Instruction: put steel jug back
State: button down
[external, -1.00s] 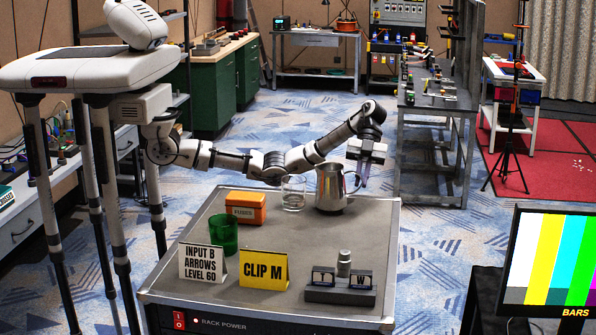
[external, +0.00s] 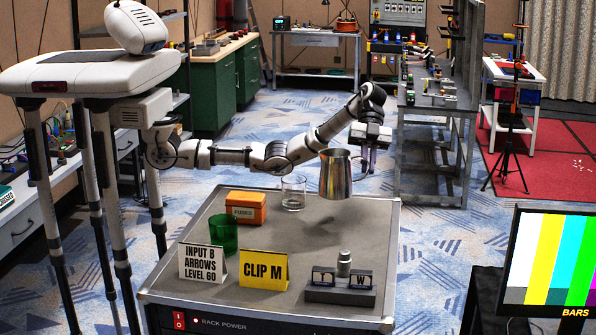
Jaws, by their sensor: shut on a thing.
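The steel jug (external: 336,176) is a shiny metal jug with its handle on the right side. It is upright and lifted clear of the grey table top (external: 300,232), with a soft shadow on the surface below it. My gripper (external: 368,158) is shut on the jug's handle, at the jug's right side. The exact contact of the fingers is small and partly hidden.
A clear glass (external: 293,193) stands left of the jug. An orange fuses box (external: 245,208), a green cup (external: 223,234), a white sign (external: 202,264), a yellow sign (external: 264,269) and a dark block unit (external: 340,288) stand on the table. The right middle of the top is free.

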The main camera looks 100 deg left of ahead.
jog(key=s+d+r+n+t+b, duration=0.1)
jog(key=d+r+n+t+b, duration=0.15)
jog(key=d+r, duration=0.8)
jog(key=shift+g, duration=0.25)
jog(key=f+p, duration=0.1)
jog(key=f, duration=0.5)
jog(key=f+p, duration=0.2)
jog(key=f, duration=0.4)
jog(key=f+p, duration=0.1)
jog(key=f, duration=0.6)
jog(key=shift+s+a, duration=0.15)
jog(key=shift+a, duration=0.2)
jog(key=shift+f, duration=0.1)
jog(key=shift+f, duration=0.1)
jog(key=c, duration=1.5)
grip_release()
jog(key=shift+c, duration=0.2)
